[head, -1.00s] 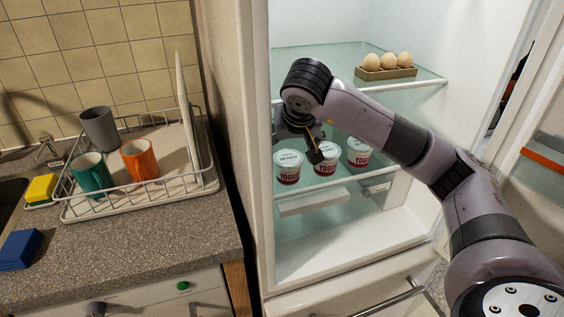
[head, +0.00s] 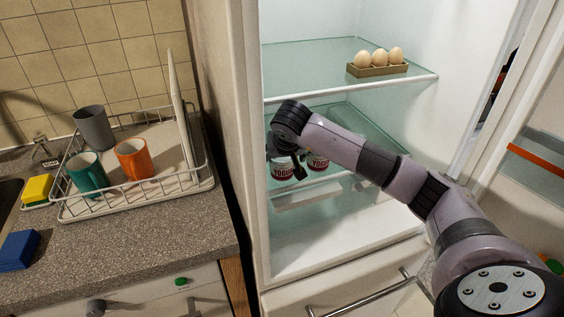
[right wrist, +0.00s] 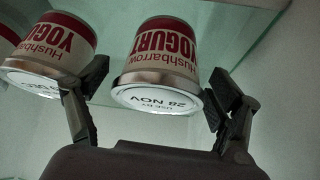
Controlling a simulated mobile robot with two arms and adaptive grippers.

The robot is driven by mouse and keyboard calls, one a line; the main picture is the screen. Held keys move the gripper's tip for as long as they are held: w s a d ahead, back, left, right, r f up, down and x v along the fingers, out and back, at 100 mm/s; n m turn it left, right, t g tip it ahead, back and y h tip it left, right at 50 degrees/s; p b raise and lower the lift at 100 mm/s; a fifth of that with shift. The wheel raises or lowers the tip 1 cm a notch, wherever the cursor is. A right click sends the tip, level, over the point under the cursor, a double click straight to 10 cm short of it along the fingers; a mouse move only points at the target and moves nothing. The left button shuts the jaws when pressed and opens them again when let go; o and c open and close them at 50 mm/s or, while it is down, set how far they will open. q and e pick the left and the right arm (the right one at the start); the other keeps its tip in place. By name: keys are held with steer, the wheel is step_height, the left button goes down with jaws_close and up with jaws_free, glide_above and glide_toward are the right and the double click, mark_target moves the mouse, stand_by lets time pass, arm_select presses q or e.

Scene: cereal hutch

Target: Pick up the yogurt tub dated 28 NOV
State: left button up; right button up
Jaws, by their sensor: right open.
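The yogurt tub dated 28 NOV (right wrist: 165,60) is white and red. In the right wrist view it appears upside down, its date lid facing the camera, between the spread fingers of my right gripper (right wrist: 160,92). The gripper is open, and I see gaps beside the tub. A second tub (right wrist: 52,42) stands beside it, behind the left finger in that view; its date is hard to read. In the head view my right gripper (head: 297,164) is at the fridge shelf, partly covering the leftmost tub (head: 282,174); another tub (head: 318,161) shows beside it. My left gripper is out of view.
An egg holder (head: 377,70) with three eggs stands on the glass shelf (head: 310,65) above. The fridge's side wall is close on the left. A dish rack (head: 140,195) with mugs stands on the counter outside.

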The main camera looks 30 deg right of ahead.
steer(key=shift+r, duration=0.1)
steer(key=c, duration=1.4)
